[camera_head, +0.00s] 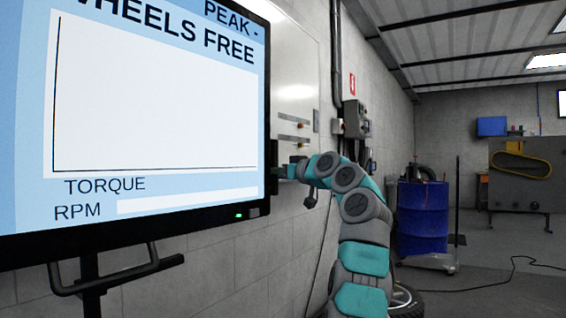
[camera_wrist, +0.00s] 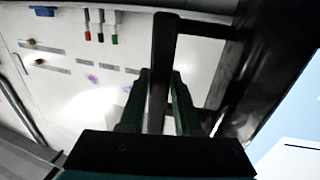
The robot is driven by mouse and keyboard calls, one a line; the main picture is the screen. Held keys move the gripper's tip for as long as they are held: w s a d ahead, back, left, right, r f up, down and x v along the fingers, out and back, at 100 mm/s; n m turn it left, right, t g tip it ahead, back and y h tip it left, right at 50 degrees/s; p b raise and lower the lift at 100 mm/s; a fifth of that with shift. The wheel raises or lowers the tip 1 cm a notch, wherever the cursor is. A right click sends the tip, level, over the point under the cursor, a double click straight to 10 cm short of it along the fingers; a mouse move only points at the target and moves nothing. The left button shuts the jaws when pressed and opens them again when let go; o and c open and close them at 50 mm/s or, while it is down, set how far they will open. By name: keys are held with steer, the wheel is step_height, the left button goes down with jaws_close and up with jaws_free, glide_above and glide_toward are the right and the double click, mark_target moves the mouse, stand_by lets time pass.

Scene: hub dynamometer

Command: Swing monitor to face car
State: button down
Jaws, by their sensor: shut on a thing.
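The monitor (camera_head: 150,225) fills the left of the head view. Its lit screen reads "WHEELS FREE", "TORQUE" and "RPM", and is turned toward my camera at an angle. In the wrist view, the monitor's dark edge and a strip of screen (camera_wrist: 295,145) show at the right. A dark bar handle (camera_wrist: 163,55) joins the monitor's side there. My gripper (camera_wrist: 160,95) is shut on this handle, one finger on each side of it. In the head view my gripper (camera_head: 284,172) is at the monitor's right edge, mostly hidden behind it. No car is in view.
A second bar handle (camera_head: 120,278) hangs below the monitor. A whiteboard (camera_head: 296,75) with markers is on the wall behind. A cable (camera_head: 510,266) crosses otherwise open floor at right.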

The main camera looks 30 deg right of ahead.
steer(key=p+x, duration=0.1)
steer(key=x, duration=0.3)
steer(key=shift+a, duration=0.15)
steer(key=c, duration=0.7)
jaws_free()
steer(key=shift+s, duration=0.1)
steer(key=b+v, duration=0.2)
steer(key=v, duration=0.5)
steer(key=shift+s+b, duration=0.35)
